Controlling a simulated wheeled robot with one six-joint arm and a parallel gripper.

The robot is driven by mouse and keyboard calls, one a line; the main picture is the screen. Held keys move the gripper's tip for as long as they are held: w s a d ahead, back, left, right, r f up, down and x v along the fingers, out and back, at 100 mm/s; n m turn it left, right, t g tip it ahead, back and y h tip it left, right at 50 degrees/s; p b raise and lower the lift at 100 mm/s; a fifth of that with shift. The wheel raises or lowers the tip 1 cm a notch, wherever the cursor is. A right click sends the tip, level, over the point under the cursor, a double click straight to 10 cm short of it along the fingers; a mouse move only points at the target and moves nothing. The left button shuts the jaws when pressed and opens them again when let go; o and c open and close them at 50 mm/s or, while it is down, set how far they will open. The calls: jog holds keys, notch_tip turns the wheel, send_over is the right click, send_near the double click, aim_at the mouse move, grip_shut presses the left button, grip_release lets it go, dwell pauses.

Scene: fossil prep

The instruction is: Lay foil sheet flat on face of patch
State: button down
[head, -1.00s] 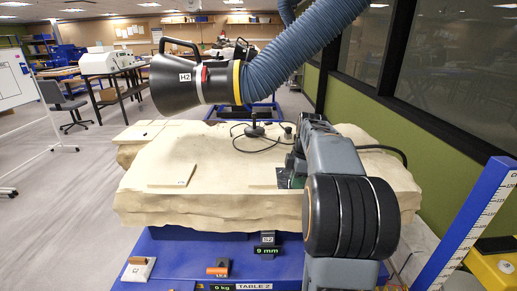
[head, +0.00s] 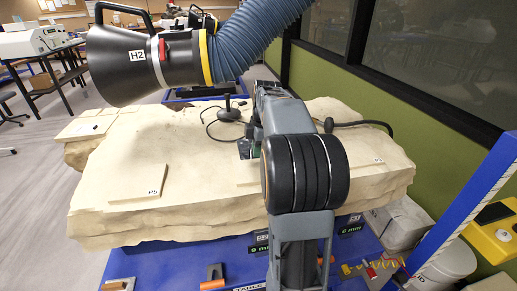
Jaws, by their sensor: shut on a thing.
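A pale stone block (head: 205,150) fills the middle of the head view. A thin raised patch (head: 138,185) labelled P5 lies flat on its left part. Another low patch (head: 249,181) shows partly beside my arm, which hides much of it. My gripper (head: 246,150) is above the block, behind my arm, so its fingers are mostly hidden. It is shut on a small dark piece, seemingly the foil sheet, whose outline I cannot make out. The piece appears apart from patch P5, to its right and further back.
A black extraction hood (head: 122,62) marked H2 hangs over the far left of the block on a blue hose (head: 258,38). A dark stand with a cable (head: 229,114) is behind my gripper. A blue post (head: 463,215) rises at right. The block's left top is open.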

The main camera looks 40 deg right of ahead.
jog(key=b, duration=0.4)
send_over(258, 175)
notch_tip(258, 175, down, 5)
jog(key=shift+s+f, duration=0.15)
jog(key=shift+f, duration=0.05)
jog(key=shift+d+f+b, duration=0.1)
jog(key=shift+f+b, duration=0.75)
jog(key=shift+f, duration=0.2)
jog(key=shift+f, duration=0.15)
jog(key=c, duration=1.1)
grip_release()
jog(key=shift+c, duration=0.2)
jog(key=r, duration=0.4)
jog(key=d+r+p, duration=0.1)
jog(key=r, duration=0.4)
jog(key=r+p, duration=0.1)
jog(key=r, duration=0.3)
jog(key=shift+s+d+r, duration=0.3)
jog(key=shift+r, duration=0.1)
